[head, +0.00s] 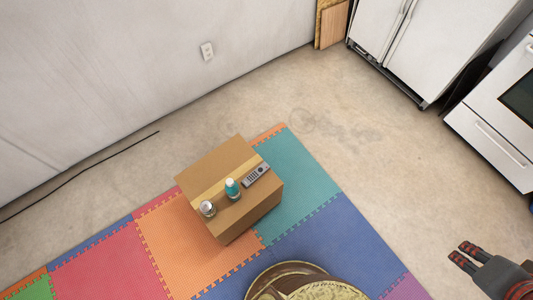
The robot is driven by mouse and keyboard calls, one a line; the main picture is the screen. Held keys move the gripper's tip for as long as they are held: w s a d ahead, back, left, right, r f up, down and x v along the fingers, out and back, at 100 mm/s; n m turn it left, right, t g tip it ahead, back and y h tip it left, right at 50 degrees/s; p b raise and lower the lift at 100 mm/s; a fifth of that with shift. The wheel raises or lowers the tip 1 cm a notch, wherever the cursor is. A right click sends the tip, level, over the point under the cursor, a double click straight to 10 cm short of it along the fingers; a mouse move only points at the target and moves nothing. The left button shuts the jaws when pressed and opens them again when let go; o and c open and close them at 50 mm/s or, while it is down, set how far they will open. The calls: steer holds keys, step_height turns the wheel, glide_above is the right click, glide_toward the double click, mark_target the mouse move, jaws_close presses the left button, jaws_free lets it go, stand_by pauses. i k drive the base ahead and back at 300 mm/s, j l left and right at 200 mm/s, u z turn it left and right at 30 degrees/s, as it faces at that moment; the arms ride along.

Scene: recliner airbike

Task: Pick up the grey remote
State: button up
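The grey remote (257,174) lies flat on top of a cardboard box (219,168), near the box's right edge. It has dark buttons on its face. My gripper (463,255) is at the lower right of the head view, far to the right of the box and apart from it. Its two dark fingers with red marks appear spread a little, with a gap and nothing between them.
A teal-capped bottle (232,188) and a small silvery item (208,208) stand on the box beside the remote. The box stands on coloured foam mats (310,190). A round patterned object (310,285) is in front. A fridge (425,45) and stove (500,120) line the right; bare floor lies between.

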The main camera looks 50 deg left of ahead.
mark_target(249, 181)
steer(key=i+u, duration=0.25)
steer(key=u, duration=0.15)
steer(key=i+l+u, duration=0.1)
steer(key=i+u, duration=0.2)
steer(key=u, duration=0.15)
steer(key=i+l+u, duration=0.15)
steer(key=u, duration=0.25)
steer(key=i+l+u, duration=0.25)
steer(key=u, duration=0.2)
steer(key=i+l+u, duration=0.1)
steer(key=u, duration=0.35)
steer(key=i+l+u, duration=0.2)
steer(key=u, duration=0.3)
steer(key=i+l+u, duration=0.2)
steer(key=u, duration=0.25)
steer(key=l+u, duration=0.35)
steer(key=u, duration=0.15)
steer(key=i+l+u, duration=0.1)
steer(key=l+u, duration=0.2)
steer(key=u, duration=0.15)
steer(key=l+u, duration=0.55)
steer(key=l, duration=0.25)
